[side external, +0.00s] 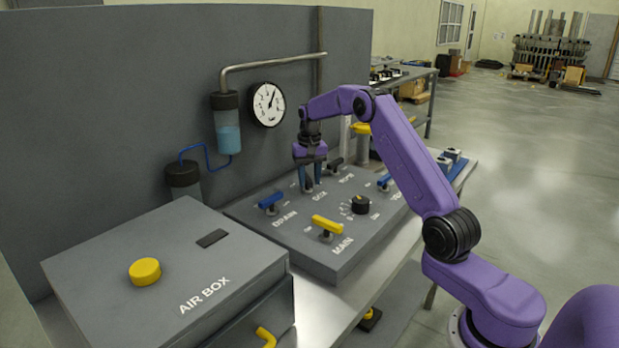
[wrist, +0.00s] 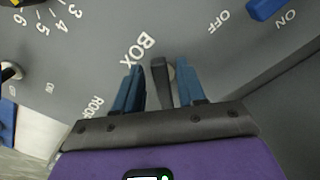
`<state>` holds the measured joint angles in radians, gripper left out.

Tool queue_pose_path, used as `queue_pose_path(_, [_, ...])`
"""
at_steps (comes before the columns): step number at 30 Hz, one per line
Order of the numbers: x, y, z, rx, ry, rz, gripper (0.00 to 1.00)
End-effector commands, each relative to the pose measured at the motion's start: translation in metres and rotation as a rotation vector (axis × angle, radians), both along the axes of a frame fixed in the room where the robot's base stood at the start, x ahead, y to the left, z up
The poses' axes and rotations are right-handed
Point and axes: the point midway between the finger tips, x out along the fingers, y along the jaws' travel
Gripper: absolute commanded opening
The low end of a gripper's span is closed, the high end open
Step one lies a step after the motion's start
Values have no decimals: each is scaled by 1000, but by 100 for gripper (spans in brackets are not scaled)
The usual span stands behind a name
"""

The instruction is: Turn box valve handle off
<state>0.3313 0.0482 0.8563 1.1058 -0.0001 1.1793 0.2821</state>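The box valve handle (wrist: 161,80) is a dark grey lever beside the BOX lettering on the grey valve panel (side external: 292,238). My gripper (wrist: 158,88) has its two blue fingers down on either side of this handle, one left and one right of it. A narrow gap shows between the handle and the left finger; the right finger is very close, and I cannot tell whether it touches. In the side external view my gripper (side external: 311,180) points down at the panel, and its fingers mostly hide the box handle.
Nearby on the panel are a blue drain handle (side external: 271,201), a yellow main handle (side external: 327,224), a black knob (side external: 361,204), a dark roof handle (side external: 335,164) and another blue handle (side external: 384,181). A pressure gauge (side external: 268,104) is on the wall behind. The air box (side external: 190,262) stands front left.

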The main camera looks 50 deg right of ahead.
Motion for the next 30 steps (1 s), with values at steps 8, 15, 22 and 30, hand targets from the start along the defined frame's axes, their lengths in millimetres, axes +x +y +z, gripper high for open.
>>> queue_pose_path(8, [0,0,0,0,0,-1,0])
queue_pose_path(15, [1,1,0,0,0,-44,0])
queue_pose_path(22, [4,4,0,0,0,-178,0])
queue_pose_path(30, [9,8,0,1,1,-422,0])
